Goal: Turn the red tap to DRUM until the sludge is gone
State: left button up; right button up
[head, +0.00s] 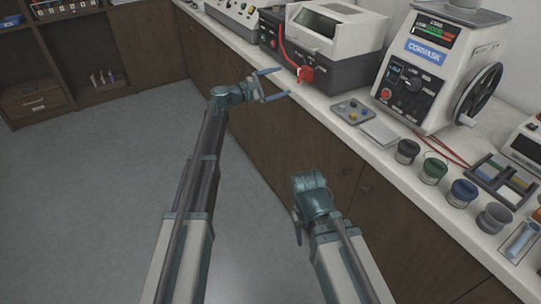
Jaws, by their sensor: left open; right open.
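The red tap (306,74) sits on the front of a dark-based machine with a pale lid (335,32) at the top middle of the counter. A red hose (282,40) runs up from near the tap. The tap's marks are too small to read, and no sludge can be made out. My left gripper (277,84) is open and empty, just left of the tap and a little lower in the picture, apart from it. My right gripper (297,222) is low in front of the cabinets, pointing away, with its fingers largely hidden.
A white CORVASK press (432,68) with a black handwheel (478,94) stands right of the tap machine. A small tray (353,111), several lidded jars (434,170) and a rack (500,180) line the counter (415,190). The floor (95,190) at left is clear.

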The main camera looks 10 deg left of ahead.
pick_arm(q)
jog(key=v, duration=0.7)
jog(key=s+d+f+m+g+y, duration=0.2)
jog(key=s+f+m+g+y, duration=0.1)
jog(key=s+f, duration=0.4)
jog(key=s+d+f+m+g+y, duration=0.3)
jog(key=s+f+m, duration=0.3)
jog(key=s, duration=0.5)
jog(key=shift+s+f+m+g, duration=0.25)
jog(key=shift+f+m+g, duration=0.05)
jog(key=shift+f, duration=0.6)
